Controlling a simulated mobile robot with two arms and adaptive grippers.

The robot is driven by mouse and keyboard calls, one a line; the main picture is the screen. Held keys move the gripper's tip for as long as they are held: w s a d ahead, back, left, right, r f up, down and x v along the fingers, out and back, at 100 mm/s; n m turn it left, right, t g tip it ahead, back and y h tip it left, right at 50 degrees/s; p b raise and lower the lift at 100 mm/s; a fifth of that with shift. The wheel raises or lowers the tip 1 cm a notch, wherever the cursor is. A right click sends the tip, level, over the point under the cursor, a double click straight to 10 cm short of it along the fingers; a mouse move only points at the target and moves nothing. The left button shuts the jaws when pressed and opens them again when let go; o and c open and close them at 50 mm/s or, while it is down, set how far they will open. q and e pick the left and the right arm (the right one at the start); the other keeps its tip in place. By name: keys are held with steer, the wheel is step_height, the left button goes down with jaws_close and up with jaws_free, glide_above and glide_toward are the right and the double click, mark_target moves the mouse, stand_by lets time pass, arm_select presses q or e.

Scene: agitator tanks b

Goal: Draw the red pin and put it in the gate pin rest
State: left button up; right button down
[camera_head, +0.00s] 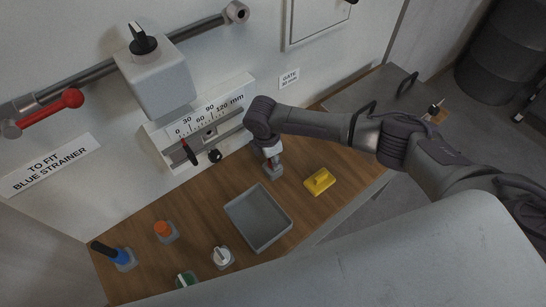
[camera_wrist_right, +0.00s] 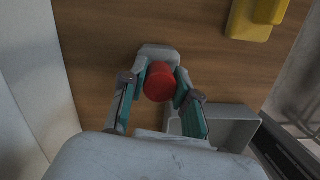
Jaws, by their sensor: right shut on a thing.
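The red pin's round red head (camera_wrist_right: 159,82) sits between the fingers of my right gripper (camera_wrist_right: 160,90), which is shut on it, in the right wrist view. A small grey block (camera_wrist_right: 157,50) on the wooden bench lies directly under the pin; I take it to be the gate pin rest. In the head view my right gripper (camera_head: 270,155) points down at this block (camera_head: 276,172). The pin's lower end is hidden, so I cannot tell how deep it sits in the block. The gate scale (camera_head: 208,117) is on the wall unit to the left. My left gripper is out of view.
A grey tray (camera_head: 230,211) lies in front of the block, and a yellow handled piece (camera_head: 320,181) lies right of it. Orange (camera_head: 164,229), blue (camera_head: 121,256), white (camera_head: 222,256) and green (camera_head: 184,280) items stand front left. A red lever (camera_head: 55,108) is on the wall pipe.

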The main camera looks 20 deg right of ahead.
steer(key=shift+f, duration=0.45)
steer(key=c, duration=0.8)
jaws_free()
steer(key=shift+o, duration=0.2)
step_height(320, 180, up, 12)
steer(key=a, duration=0.1)
steer(key=shift+a, duration=0.3)
steer(key=shift+s, duration=0.1)
